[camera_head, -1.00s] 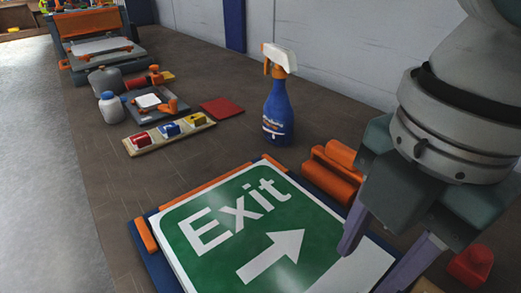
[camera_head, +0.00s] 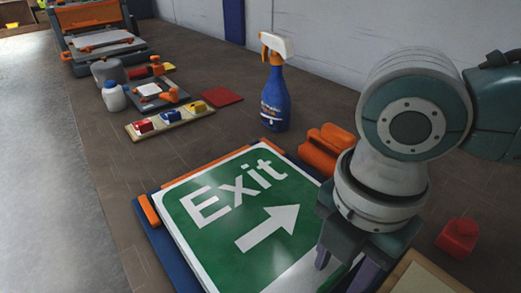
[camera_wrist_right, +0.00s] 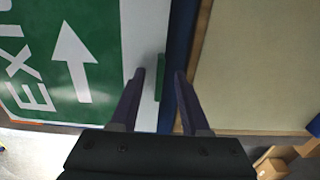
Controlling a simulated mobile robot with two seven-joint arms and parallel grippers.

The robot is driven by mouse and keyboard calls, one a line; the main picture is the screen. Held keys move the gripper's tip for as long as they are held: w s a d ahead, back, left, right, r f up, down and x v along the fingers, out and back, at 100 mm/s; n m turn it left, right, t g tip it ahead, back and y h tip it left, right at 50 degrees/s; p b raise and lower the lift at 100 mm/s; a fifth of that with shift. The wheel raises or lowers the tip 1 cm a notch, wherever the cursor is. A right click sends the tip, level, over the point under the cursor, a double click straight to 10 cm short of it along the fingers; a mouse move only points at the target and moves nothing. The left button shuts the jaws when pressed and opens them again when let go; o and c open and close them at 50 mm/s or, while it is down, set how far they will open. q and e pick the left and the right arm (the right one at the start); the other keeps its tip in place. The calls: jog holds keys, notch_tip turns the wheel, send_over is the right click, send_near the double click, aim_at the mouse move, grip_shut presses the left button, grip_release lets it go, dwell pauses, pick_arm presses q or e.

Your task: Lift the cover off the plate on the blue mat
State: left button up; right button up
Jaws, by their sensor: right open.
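The plate is a white-edged green Exit sign (camera_head: 232,215) with a white arrow, lying flat on the blue mat (camera_head: 165,248). It also shows in the right wrist view (camera_wrist_right: 98,20). I cannot make out a separate cover on its face. A small green tab (camera_wrist_right: 159,78) stands at the sign's right edge. My right gripper (camera_head: 343,268) is open at that edge. In the right wrist view, its fingers (camera_wrist_right: 160,75) are on either side of the tab, apart from it in the picture; their height above it is unclear. My left gripper is not in view.
Orange rollers (camera_head: 325,148) and a blue spray bottle (camera_head: 275,95) stand behind the sign. A red object (camera_head: 458,238) and a beige board (camera_head: 425,278) lie to the right. Several small tools and a white bottle (camera_head: 113,96) sit farther back.

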jog(key=shift+f, duration=0.15)
grip_shut()
dwell(0.5)
